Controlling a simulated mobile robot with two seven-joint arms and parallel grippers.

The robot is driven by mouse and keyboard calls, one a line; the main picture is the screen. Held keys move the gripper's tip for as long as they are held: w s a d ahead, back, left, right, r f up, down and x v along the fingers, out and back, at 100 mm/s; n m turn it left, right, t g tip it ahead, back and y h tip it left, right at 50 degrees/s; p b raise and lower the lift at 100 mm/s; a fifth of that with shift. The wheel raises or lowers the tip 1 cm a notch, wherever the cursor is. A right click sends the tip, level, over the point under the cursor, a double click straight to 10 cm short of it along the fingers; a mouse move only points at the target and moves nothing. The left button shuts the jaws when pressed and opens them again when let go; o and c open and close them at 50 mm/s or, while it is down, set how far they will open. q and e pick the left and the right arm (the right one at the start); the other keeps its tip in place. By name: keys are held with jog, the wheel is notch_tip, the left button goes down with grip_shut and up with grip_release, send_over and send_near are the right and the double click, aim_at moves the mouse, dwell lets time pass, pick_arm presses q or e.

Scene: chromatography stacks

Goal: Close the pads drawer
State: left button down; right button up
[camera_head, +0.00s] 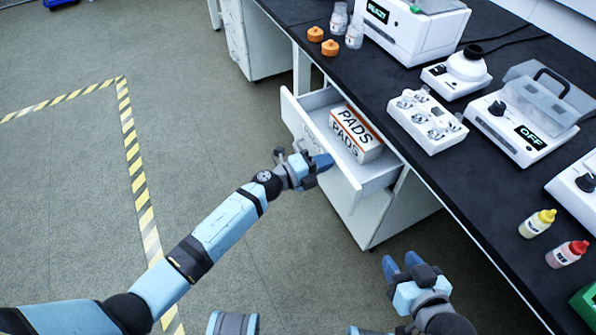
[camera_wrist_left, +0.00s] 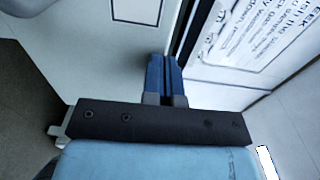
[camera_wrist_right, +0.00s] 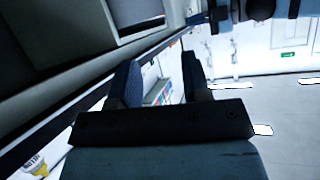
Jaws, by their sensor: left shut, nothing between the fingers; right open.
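The pads drawer (camera_head: 369,183) is pulled out from under the dark bench in the head view. A white and orange box marked PADS (camera_head: 356,134) lies inside it. My left gripper (camera_head: 322,162) is shut and empty at the drawer's front panel; in the head view it overlaps the panel, and I cannot tell whether it touches. In the left wrist view its blue fingers (camera_wrist_left: 164,75) are together beside pale panels, one with printed text. My right gripper (camera_head: 402,263) is open and empty, low in front of the bench; its spread fingers (camera_wrist_right: 165,80) show in the right wrist view.
The dark benchtop (camera_head: 440,185) carries white instruments, a vial block (camera_head: 427,120), orange caps (camera_head: 322,40), and yellow (camera_head: 537,223) and red (camera_head: 567,254) bottles. A white cabinet (camera_head: 395,215) stands below the drawer. The floor left of the drawer is clear, with striped tape (camera_head: 135,160).

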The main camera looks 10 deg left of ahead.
pick_arm(q)
jog(key=b+x, duration=0.4)
jog(key=x, duration=1.1)
jog(key=shift+r, duration=0.25)
pick_arm(e)
jog(key=w+a+r+t+y, duration=0.2)
jog(key=a+r+t+y, duration=0.1)
jog(key=r, duration=0.6)
jog(key=shift+w+a+t, duration=0.15)
jog(key=shift+a+t, duration=0.5)
jog(key=shift+t, duration=0.05)
pick_arm(q)
jog(key=shift+w+r, duration=0.1)
jog(key=shift+r, duration=0.05)
pick_arm(e)
jog(key=shift+r, duration=0.15)
pick_arm(q)
jog(key=shift+a, duration=0.1)
